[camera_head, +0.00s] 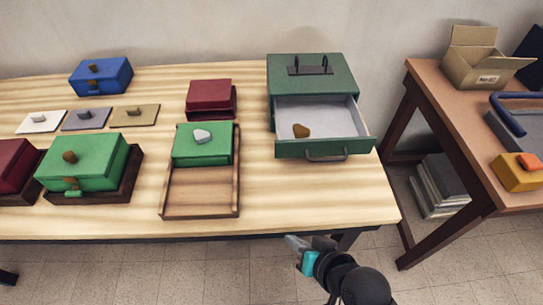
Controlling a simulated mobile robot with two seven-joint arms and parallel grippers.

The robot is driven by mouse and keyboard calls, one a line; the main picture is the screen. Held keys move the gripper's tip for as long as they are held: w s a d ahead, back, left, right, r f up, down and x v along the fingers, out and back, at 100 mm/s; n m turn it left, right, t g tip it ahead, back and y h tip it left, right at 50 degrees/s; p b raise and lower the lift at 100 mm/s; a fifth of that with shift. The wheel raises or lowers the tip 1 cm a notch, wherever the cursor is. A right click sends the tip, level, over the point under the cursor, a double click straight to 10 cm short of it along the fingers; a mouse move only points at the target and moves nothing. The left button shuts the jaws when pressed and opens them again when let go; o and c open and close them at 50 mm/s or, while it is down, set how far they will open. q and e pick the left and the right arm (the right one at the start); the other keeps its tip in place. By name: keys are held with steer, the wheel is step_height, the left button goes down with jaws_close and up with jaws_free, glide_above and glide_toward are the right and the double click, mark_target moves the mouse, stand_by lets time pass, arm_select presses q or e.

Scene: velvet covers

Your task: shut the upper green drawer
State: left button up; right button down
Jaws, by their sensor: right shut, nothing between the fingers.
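A dark green cabinet (308,66) stands at the back right of the striped wooden table, with a black handle on its top. Its green drawer (362,142) is pulled out toward me, with a dark bar handle (326,155) on its front. A brown lump (301,131) lies on the pale floor of the drawer. Whether another drawer sits below is hidden. My right gripper (292,243) is shut and empty, in front of the table's front edge, below and a little left of the drawer handle and apart from it. My left gripper is out of view.
A green box (202,147) with a grey stone sits in a wooden tray (202,190) left of the drawer. More boxes, red, green and blue, stand further left. The tabletop directly in front of the drawer is clear. A brown side table (445,118) stands at right.

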steer(key=w+a+r+m+t+y, duration=0.2)
steer(key=a+r+m+t, duration=0.1)
steer(key=a+r, duration=0.15)
steer(key=m+t+h, duration=0.6)
steer(key=m+t, duration=0.1)
steer(key=m, duration=0.7)
glide_toward(295, 151)
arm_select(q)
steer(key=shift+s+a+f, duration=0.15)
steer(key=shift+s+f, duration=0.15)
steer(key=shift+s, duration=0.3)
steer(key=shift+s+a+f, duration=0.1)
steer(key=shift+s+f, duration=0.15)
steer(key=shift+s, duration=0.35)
arm_select(e)
steer(key=w, duration=0.7)
steer(key=shift+a+f, duration=0.15)
steer(key=shift+f, duration=0.05)
